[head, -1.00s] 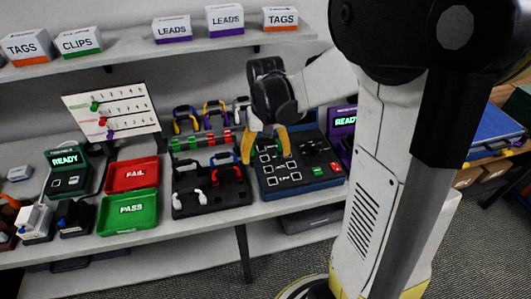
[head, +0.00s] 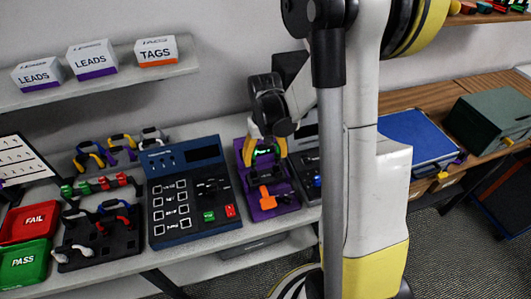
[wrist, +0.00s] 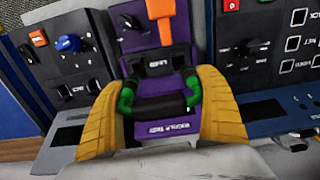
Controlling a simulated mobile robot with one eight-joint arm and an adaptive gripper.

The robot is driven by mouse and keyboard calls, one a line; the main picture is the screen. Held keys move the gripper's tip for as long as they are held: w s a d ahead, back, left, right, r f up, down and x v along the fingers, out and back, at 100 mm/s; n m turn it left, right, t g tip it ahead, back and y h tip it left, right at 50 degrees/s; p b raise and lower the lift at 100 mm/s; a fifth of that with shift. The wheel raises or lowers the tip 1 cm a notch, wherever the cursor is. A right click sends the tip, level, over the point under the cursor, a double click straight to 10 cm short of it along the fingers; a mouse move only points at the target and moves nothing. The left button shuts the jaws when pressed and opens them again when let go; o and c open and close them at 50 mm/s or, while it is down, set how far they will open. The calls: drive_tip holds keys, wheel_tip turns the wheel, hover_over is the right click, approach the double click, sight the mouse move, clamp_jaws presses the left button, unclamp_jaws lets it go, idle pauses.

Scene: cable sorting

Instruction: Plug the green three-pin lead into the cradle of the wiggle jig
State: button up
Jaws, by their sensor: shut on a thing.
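The wiggle jig (head: 284,208) is a purple unit with an orange lever (head: 266,198) on its front part. It also shows in the wrist view (wrist: 188,45), with white lettering. My gripper (head: 267,146) is over the jig's rear part, its yellow fingers pointing down. In the wrist view, my gripper (wrist: 165,112) is shut on the green lead (wrist: 127,96), which has green ends and a black middle between the fingers. The lead overlaps the jig in this view; I cannot tell whether it touches it. The lead's pins and the cradle's contacts cannot be made out.
A blue tester (head: 160,238) stands left of the jig, and a dark unit with a blue knob (wrist: 68,44) stands on its other side. A rack with several leads (head: 95,248) and red and green trays (head: 20,265) are farther left.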

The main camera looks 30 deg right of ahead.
sight(266, 174)
drive_tip(key=shift+d+f, duration=0.2)
drive_tip(key=shift+d, duration=0.1)
drive_tip(key=shift+a+f+b, duration=0.25)
drive_tip(key=shift+f+b, duration=0.2)
drive_tip(key=shift+f, duration=0.05)
wheel_tip(266, 174, down, 4)
drive_tip(key=b, duration=0.3)
drive_tip(key=shift+f, duration=0.1)
drive_tip(key=shift+d+f+b, duration=0.1)
drive_tip(key=shift+f+b, duration=0.3)
drive_tip(key=shift+b, duration=0.4)
idle(0.7)
drive_tip(key=shift+s+f, duration=0.2)
idle(0.5)
drive_tip(key=shift+f+b, duration=0.25)
drive_tip(key=shift+b, duration=0.35)
drive_tip(key=shift+c, duration=0.4)
drive_tip(key=shift+w+r, duration=0.2)
drive_tip(key=shift+w, duration=0.1)
